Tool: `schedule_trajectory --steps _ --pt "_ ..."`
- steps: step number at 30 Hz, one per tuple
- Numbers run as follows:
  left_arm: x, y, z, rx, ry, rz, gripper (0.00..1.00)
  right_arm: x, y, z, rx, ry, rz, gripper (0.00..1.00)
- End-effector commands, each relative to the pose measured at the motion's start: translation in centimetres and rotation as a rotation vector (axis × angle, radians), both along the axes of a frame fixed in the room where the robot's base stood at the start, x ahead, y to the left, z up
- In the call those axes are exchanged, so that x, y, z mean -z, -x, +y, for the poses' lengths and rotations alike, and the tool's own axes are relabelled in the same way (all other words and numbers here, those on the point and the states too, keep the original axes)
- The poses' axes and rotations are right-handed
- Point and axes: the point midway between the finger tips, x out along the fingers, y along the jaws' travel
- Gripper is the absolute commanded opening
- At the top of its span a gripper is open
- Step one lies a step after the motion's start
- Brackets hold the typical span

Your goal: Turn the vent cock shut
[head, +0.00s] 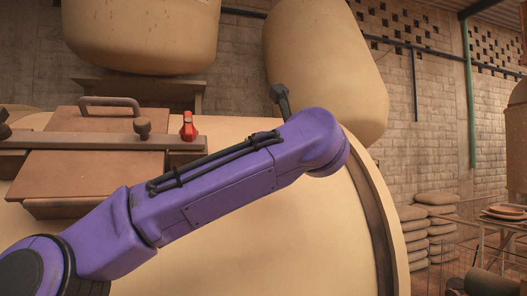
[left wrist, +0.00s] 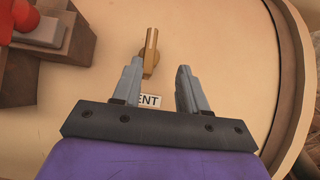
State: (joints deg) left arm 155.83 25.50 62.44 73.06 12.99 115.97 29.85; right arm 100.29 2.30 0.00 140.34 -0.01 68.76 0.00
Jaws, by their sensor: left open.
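The vent cock (left wrist: 150,52) shows in the left wrist view as a small brass-coloured lever on the cream tank face (left wrist: 220,35). Its long axis runs nearly up and down in that picture. A white label (left wrist: 149,100), partly hidden and reading "ENT", is below it. My left gripper (left wrist: 158,70) is open and empty, with its two grey fingers on either side of the label. The cock's lower end appears close to the left-hand fingertip; I cannot tell whether they touch. In the head view my purple left arm crosses the tank and hides the cock.
A dark fitting (head: 281,100) shows behind my arm. Stacked sacks (head: 430,225) are at right.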

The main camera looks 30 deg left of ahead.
Motion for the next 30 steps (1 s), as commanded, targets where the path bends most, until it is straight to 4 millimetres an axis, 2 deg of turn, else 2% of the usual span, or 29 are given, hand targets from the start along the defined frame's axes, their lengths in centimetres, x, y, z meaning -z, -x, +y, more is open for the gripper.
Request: schedule_trajectory --steps 4,9,12,16,24,26,28,30 --pt "-0.5 -1.8 2.2 0.001 0.004 0.002 0.43 -1.7 0.0 0.0 0.0 0.0 0.002 0.0" --pt "-0.2 -4.9 5.1 0.001 0.003 0.008 0.43 -3.5 0.0 0.0 0.0 0.0 0.002 0.0" --pt "0.0 -6.1 6.5 0.0 0.001 0.006 0.43 -4.2 0.0 0.0 0.0 0.0 0.002 0.0" --pt "0.2 -6.7 7.6 -0.001 0.001 0.006 0.43 -4.6 0.0 0.0 0.0 -0.001 0.001 0.0" --pt "0.3 -6.8 7.7 0.0 0.0 0.004 0.43 -4.5 0.0 0.0 0.0 -0.001 0.001 0.0" --pt "0.3 -6.8 7.7 0.0 0.0 0.004 0.26 -4.5 0.0 0.0 0.0 0.0 0.002 0.0" --pt "0.3 -6.8 7.7 0.0 0.0 0.004 0.04 -4.5 0.0 0.0 0.0 0.0 0.002 0.0" --pt "0.3 -6.9 7.7 0.0 0.0 0.005 0.0 -4.5 0.0 0.0 0.0 -0.001 0.001 0.0"
